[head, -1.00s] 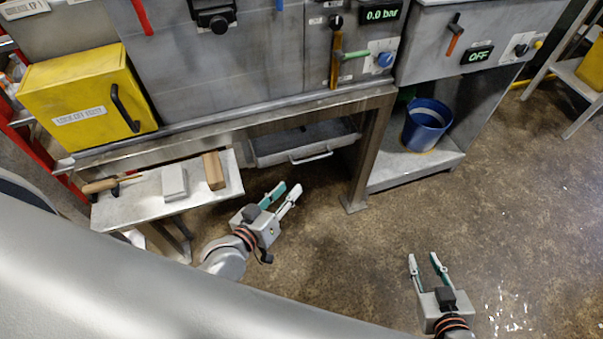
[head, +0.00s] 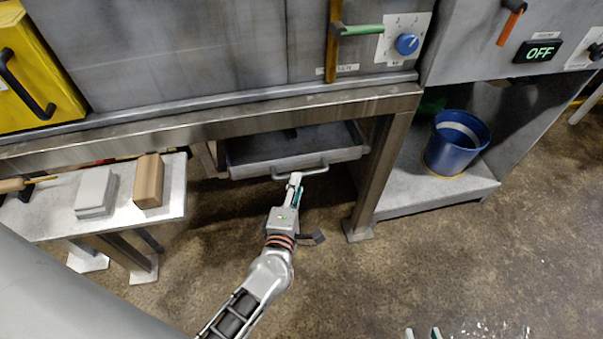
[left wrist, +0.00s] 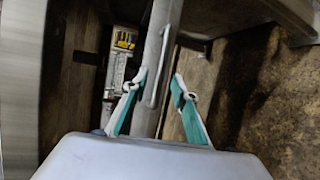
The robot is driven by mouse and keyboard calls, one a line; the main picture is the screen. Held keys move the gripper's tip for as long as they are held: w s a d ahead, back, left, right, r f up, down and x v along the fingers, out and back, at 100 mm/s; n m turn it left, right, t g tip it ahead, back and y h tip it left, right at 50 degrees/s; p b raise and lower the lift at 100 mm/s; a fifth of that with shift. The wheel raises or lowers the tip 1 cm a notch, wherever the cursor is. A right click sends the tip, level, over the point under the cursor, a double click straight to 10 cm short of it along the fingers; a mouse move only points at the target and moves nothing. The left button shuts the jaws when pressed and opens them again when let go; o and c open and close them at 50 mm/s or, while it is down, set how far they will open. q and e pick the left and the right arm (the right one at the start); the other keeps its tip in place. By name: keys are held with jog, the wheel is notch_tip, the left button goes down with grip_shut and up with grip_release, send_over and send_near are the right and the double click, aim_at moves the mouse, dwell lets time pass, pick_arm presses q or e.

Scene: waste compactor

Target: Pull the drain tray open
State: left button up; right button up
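The drain tray (head: 240,158) is a grey metal tray under the machine's bench. Its front bar handle (head: 312,171) faces me. My left gripper (head: 294,182) is at the handle in the head view. In the left wrist view the fingers (left wrist: 160,78) are apart, and the handle (left wrist: 164,65) appears between their tips. I cannot tell whether they touch it. My right gripper (head: 423,332) shows only two separated fingertips at the bottom edge of the head view.
A steel bench leg (head: 378,175) stands right of the tray. A low side table (head: 60,222) with a wooden block (head: 149,182) and a grey block (head: 95,192) is at left. A blue bucket (head: 456,145) sits on a shelf at right. Floor in front is clear.

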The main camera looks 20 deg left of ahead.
pick_arm(q)
jog(key=shift+b+x, duration=0.5)
jog(key=shift+x, duration=2.35)
jog(key=shift+c, duration=0.4)
grip_shut()
